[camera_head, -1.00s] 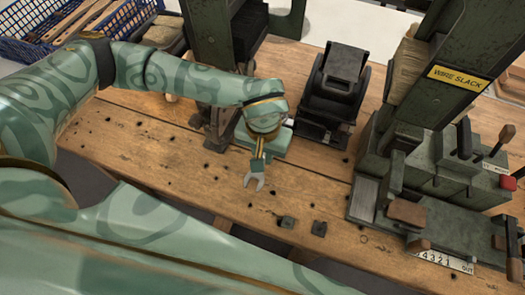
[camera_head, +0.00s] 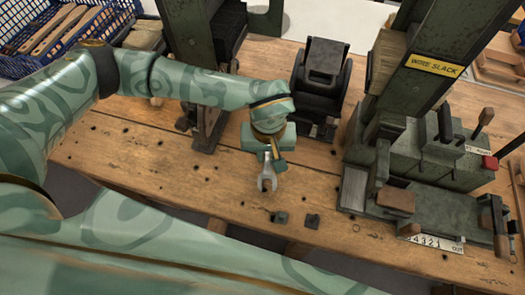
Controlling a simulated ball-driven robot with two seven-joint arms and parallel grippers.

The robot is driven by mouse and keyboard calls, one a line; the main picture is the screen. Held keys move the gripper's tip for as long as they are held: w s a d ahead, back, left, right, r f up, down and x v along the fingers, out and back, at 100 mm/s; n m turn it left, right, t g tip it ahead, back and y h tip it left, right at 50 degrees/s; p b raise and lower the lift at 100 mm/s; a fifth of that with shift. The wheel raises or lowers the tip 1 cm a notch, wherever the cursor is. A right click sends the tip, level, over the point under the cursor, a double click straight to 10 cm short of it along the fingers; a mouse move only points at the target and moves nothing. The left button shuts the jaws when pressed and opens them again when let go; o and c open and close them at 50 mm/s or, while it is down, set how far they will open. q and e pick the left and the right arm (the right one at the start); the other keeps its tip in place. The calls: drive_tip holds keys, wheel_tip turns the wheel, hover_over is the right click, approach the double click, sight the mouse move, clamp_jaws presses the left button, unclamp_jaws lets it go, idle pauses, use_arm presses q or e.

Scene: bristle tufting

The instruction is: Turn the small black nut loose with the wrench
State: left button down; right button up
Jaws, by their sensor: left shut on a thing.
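My left gripper (camera_head: 274,150) points down over the front part of the wooden bench. It is shut on the wrench (camera_head: 267,181), whose grey open-ended jaw sticks out below it toward the bench's front edge. Two small dark squarish pieces lie on the bench just in front of and right of the jaw: one nearer piece (camera_head: 281,217) and one further right (camera_head: 312,221). They may be nuts, but I cannot tell which is the small black nut. The wrench jaw is apart from both. Most of the wrench handle is hidden by my gripper. My right gripper is not in view.
A blue basket (camera_head: 25,57) is at the back left. The bench's front left is clear.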

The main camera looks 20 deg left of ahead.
use_arm(q)
drive_tip(key=shift+w+d+n, duration=0.25)
drive_tip(key=shift+d+n, duration=0.2)
drive_tip(key=shift+d, duration=0.1)
drive_tip(key=shift+w+d+n, duration=0.25)
drive_tip(key=shift+d+n, duration=0.2)
drive_tip(key=shift+d, duration=0.1)
drive_tip(key=shift+w+d+n, duration=0.7)
drive_tip(key=shift+d+n, duration=0.3)
drive_tip(key=shift+n, duration=0.1)
drive_tip(key=shift+w+d+n+b, duration=0.65)
drive_tip(key=shift+w+d+n, duration=0.85)
drive_tip(key=shift+n, duration=0.2)
drive_tip(key=shift+a+r, duration=0.1)
drive_tip(key=shift+a, duration=0.05)
drive_tip(key=shift+s+a+m+p, duration=0.2)
drive_tip(key=shift+s+m+p, duration=0.15)
drive_tip(key=shift+m+p, duration=0.1)
drive_tip(key=shift+s+a+m, duration=0.2)
drive_tip(key=shift+s+m, duration=0.05)
drive_tip(key=shift+s, duration=0.05)
drive_tip(key=shift+r, duration=0.1)
